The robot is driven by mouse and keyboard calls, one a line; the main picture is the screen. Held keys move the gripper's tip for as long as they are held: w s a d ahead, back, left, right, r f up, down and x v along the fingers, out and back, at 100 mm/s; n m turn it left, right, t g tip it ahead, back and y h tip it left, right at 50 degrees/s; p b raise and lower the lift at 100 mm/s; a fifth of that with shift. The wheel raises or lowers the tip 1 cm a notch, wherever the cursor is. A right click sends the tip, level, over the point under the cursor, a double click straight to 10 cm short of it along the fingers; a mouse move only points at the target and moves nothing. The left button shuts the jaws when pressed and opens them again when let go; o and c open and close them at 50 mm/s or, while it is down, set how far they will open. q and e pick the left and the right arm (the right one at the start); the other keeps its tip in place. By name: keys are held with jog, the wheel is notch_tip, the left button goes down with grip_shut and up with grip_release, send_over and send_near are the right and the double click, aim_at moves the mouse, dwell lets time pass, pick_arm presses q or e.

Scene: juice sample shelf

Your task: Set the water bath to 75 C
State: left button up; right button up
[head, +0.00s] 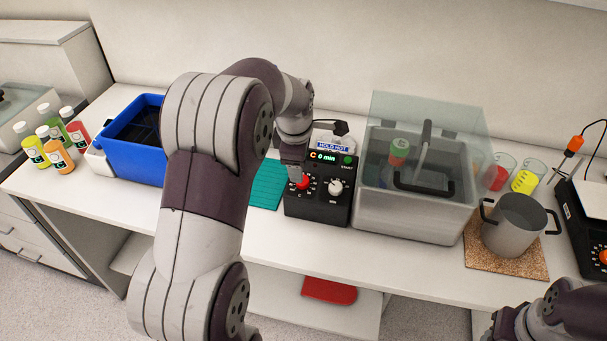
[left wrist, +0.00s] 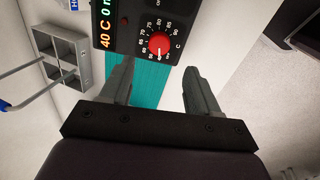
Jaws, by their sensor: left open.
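The water bath's black control box (head: 318,205) stands left of the steel bath tank (head: 410,212), which has a raised clear lid. The box carries a red temperature knob (head: 301,182), a grey knob (head: 335,187) and a lit display (head: 322,156). In the left wrist view the display (left wrist: 105,25) reads 40 C. The red knob (left wrist: 159,43) has a printed scale around it, and its white mark points near the low end. My left gripper (left wrist: 158,68) is open, its fingers apart on either side of the knob's line, with the knob just beyond the tips. My right gripper is out of view.
A teal mat (head: 266,186) lies left of the box. A blue bin (head: 132,165) and several juice bottles (head: 52,146) are further left. A steel pot (head: 514,225) stands on a cork mat at right. A grey compartment rack (left wrist: 68,60) shows in the wrist view.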

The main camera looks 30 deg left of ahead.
aim_at(303, 184)
pick_arm(q)
jog(key=x, duration=0.4)
jog(key=shift+w+d+f+p, duration=0.15)
jog(key=shift+w+d+p, duration=0.1)
jog(key=shift+w+p, duration=0.1)
jog(key=f, duration=0.1)
jog(key=a+f, duration=0.1)
jog(key=shift+f, duration=0.4)
jog(key=shift+w+d+f, duration=0.15)
jog(key=shift+w+d, duration=0.1)
jog(key=shift+a, duration=0.1)
jog(key=c, duration=1)
jog(key=shift+c, duration=0.2)
